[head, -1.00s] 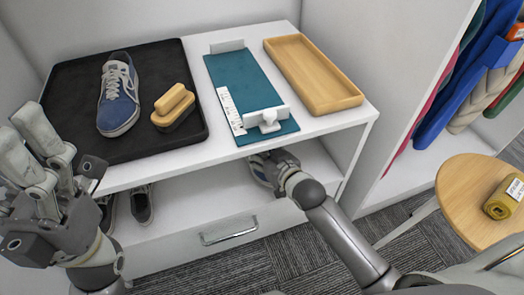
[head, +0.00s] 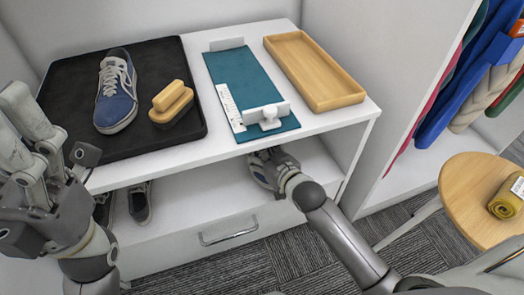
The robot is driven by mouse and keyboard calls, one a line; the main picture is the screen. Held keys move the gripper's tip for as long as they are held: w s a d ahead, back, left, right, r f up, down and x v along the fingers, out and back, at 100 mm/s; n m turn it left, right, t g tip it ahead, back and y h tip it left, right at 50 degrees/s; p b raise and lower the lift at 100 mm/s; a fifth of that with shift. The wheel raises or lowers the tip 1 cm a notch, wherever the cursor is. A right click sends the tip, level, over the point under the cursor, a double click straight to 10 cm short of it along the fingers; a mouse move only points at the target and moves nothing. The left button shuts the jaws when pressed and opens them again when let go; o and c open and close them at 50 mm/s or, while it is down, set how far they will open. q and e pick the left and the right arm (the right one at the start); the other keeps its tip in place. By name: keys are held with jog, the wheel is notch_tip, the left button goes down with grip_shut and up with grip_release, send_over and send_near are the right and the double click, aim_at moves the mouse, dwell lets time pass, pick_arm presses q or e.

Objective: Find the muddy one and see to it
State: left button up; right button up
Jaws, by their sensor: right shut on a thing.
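A blue shoe with white laces (head: 116,92) lies on the black mat (head: 75,140) on top of the white bench, its toe towards me. No clear mud shows on it. A wooden-backed brush (head: 172,100) lies on the mat, right of the shoe. My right gripper (head: 266,164) reaches under the bench top and is shut on a blue and white shoe (head: 259,172), mostly hidden by the gripper and the bench edge. Two dark shoes, one (head: 140,203) clearer than the other (head: 103,209), stand on the lower shelf. My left gripper (head: 20,135) is open and empty at the left.
A teal measuring board (head: 250,85) with a white slider and an empty wooden tray (head: 313,72) lie on the bench top. A drawer (head: 228,230) is below the shelf. A round stool (head: 470,195) holds a mustard roll (head: 508,196). Clothes (head: 470,85) hang at the right.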

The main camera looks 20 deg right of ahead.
jog(key=shift+f, duration=0.15)
jog(key=o, duration=1.2)
jog(key=shift+o, duration=0.8)
jog(key=shift+s, duration=0.1)
jog(key=v, duration=1.2)
